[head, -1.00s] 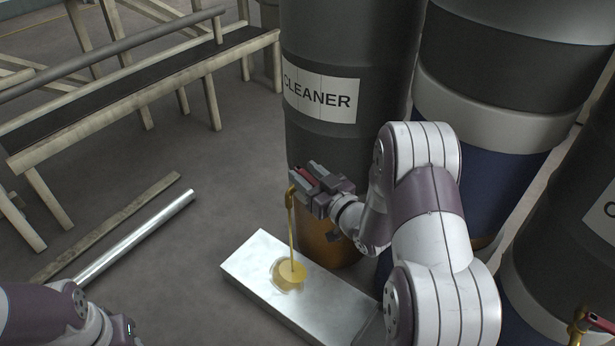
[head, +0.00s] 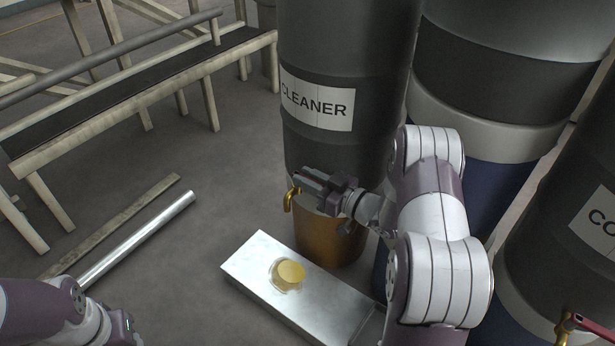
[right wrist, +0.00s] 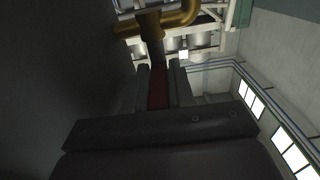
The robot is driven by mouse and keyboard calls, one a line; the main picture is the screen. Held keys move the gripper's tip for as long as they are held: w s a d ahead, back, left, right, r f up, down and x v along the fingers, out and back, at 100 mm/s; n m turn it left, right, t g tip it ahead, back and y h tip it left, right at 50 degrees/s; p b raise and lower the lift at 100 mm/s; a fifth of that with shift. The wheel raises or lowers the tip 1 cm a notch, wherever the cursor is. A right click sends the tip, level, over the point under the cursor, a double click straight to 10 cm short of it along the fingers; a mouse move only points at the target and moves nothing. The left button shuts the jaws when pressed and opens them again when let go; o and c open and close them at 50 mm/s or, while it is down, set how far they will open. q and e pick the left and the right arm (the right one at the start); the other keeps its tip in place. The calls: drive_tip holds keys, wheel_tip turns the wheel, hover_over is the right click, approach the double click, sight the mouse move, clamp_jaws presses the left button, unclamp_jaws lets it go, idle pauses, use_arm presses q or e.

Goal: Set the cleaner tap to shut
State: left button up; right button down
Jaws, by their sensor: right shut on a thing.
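The cleaner barrel (head: 345,60) is dark grey with a white "CLEANER" label. Its brass tap (head: 290,199) sticks out low on its near left side; the tap also shows in the right wrist view (right wrist: 150,22). No stream falls from the spout now. My right gripper (head: 306,177) is at the tap, shut on the red tap handle (right wrist: 157,88), which shows between its fingers in the right wrist view. My left arm shows at the lower left, but its gripper's fingers cannot be made out.
A yellowish puddle (head: 290,272) lies on the metal slab (head: 330,305) below the tap. Another barrel (head: 570,190) with a red-handled tap (head: 592,322) stands at the right. A metal pipe (head: 140,238) and a wooden plank (head: 115,222) lie on the floor at left.

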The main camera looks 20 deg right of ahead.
drive_tip(key=c, duration=1)
unclamp_jaws()
drive_tip(key=shift+c, duration=0.2)
drive_tip(key=shift+s, duration=0.1)
drive_tip(key=p+v, duration=0.6)
drive_tip(key=v, duration=0.6)
drive_tip(key=shift+s+d, duration=0.2)
